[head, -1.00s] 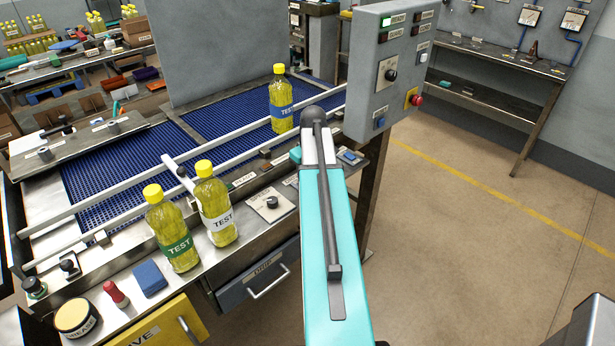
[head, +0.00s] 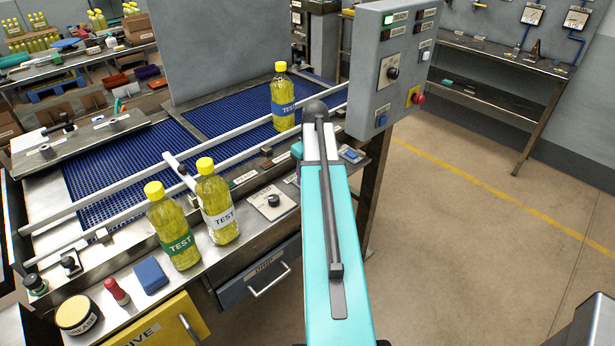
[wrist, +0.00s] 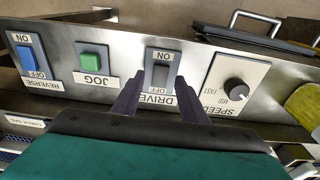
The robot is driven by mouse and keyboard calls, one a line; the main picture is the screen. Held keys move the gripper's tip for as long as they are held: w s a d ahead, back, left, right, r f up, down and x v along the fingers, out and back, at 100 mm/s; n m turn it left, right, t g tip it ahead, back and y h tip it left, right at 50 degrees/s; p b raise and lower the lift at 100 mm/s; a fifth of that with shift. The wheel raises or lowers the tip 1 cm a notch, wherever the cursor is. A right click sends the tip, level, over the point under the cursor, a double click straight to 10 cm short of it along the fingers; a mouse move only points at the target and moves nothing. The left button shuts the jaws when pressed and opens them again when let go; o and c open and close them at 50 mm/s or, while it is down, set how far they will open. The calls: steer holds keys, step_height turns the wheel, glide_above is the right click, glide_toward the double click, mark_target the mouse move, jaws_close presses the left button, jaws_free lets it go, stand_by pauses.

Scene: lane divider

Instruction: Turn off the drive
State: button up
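I cannot tell whether the fingertips touch the panel, or which way the rocker is tipped. In the head view my arm hides the switch and the fingertips.
Beside the switch are a green JOG button (wrist: 91,57), a blue REVERSE rocker (wrist: 32,61) and a SPEED knob (wrist: 235,90). Two yellow bottles (head: 174,228) (head: 218,205) stand at the conveyor's front edge. A grey control box (head: 393,75) rises behind my arm.

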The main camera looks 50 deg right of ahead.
step_height(320, 180, up, 13)
steer(key=s+b, duration=0.1)
steer(key=b, duration=0.2)
steer(key=shift+s+f, duration=0.15)
steer(key=shift+s, duration=0.25)
steer(key=shift+a, duration=0.1)
stand_by(0.7)
